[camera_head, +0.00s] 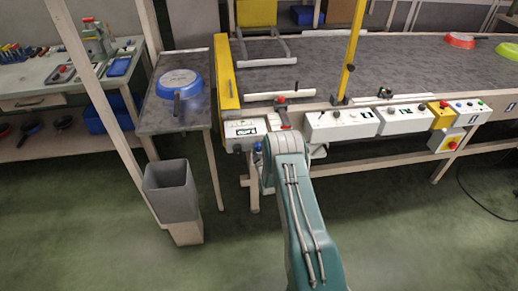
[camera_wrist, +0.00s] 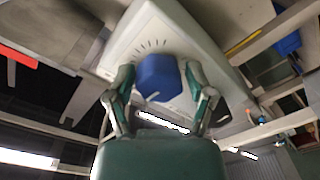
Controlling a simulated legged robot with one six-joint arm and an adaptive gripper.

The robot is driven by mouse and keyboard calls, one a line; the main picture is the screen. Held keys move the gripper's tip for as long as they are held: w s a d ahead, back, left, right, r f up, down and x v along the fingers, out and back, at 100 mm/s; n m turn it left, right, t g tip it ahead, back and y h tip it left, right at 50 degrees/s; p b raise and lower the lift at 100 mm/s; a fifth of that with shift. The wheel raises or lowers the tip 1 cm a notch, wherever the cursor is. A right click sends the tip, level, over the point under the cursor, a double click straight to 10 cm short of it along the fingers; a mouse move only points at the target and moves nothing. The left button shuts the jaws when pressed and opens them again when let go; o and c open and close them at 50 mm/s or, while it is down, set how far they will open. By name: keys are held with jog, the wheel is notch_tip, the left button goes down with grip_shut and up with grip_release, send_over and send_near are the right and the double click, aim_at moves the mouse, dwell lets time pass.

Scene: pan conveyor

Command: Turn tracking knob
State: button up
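A blue faceted knob (camera_wrist: 158,77) with a small white mark on its lower face sits on a white control box (camera_wrist: 150,30) in the wrist view. Dark dial ticks fan out on the box above the knob. My gripper (camera_wrist: 160,70) has one finger on each side of the knob, close to its flanks. Narrow gaps seem to show between fingers and knob, so it looks open around it. In the head view my arm reaches to the conveyor's front edge and hides the gripper and most of the knob area.
White control boxes (camera_head: 340,124) line the front of the conveyor (camera_head: 390,65). A yellow post (camera_head: 351,50) stands beside my arm. A blue pan (camera_head: 180,82) lies on the side table (camera_head: 160,122). A grey bin (camera_head: 170,192) stands at left.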

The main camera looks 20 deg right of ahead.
jog(key=shift+a, duration=0.1)
jog(key=c, duration=0.5)
jog(key=shift+o, duration=0.2)
jog(key=shift+m, duration=0.4)
jog(key=m, duration=0.2)
jog(key=shift+m, duration=0.4)
jog(key=m, duration=0.3)
jog(key=shift+m, duration=0.4)
jog(key=m, duration=0.4)
jog(key=shift+m, duration=1.8)
